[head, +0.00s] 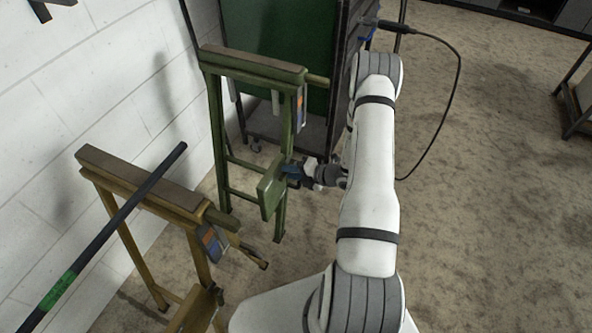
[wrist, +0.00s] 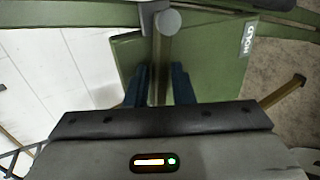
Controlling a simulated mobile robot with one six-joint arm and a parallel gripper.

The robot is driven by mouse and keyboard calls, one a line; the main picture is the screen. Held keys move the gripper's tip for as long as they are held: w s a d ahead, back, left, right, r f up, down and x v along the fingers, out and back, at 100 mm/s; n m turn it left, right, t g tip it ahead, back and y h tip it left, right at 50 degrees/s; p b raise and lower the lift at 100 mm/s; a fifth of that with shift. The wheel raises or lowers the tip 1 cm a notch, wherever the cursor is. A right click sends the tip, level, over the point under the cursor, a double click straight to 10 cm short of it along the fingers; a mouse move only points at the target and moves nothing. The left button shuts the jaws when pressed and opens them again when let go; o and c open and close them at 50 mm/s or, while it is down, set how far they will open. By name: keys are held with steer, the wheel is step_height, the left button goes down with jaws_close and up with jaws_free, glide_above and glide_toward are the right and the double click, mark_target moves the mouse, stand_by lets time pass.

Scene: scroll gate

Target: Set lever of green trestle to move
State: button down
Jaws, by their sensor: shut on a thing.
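The green trestle (head: 252,66) stands against the white wall in the head view, with a green plate (head: 270,190) low on its near leg. My gripper (head: 292,171) is at this plate. In the wrist view, the plate (wrist: 215,65) carries a white HOLD label (wrist: 248,39) at its upper right. The lever (wrist: 160,58), a narrow bar with a round grey end, runs between my blue gripper fingers (wrist: 158,88). My gripper is shut on the lever. The other end of the plate is partly hidden, and no move label is visible.
A yellow trestle (head: 150,190) stands nearer on the left, with a dark pole with a green band (head: 110,228) lying across it. A dark cart with a green panel (head: 290,45) stands behind the green trestle. A black cable (head: 458,85) loops right of it.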

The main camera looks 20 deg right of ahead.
steer(key=shift+w+d+r, duration=0.1)
steer(key=shift+d, duration=0.25)
steer(key=c, duration=1.6)
jaws_free()
steer(key=shift+a, duration=0.1)
steer(key=p+v, duration=0.1)
steer(key=v, duration=0.7)
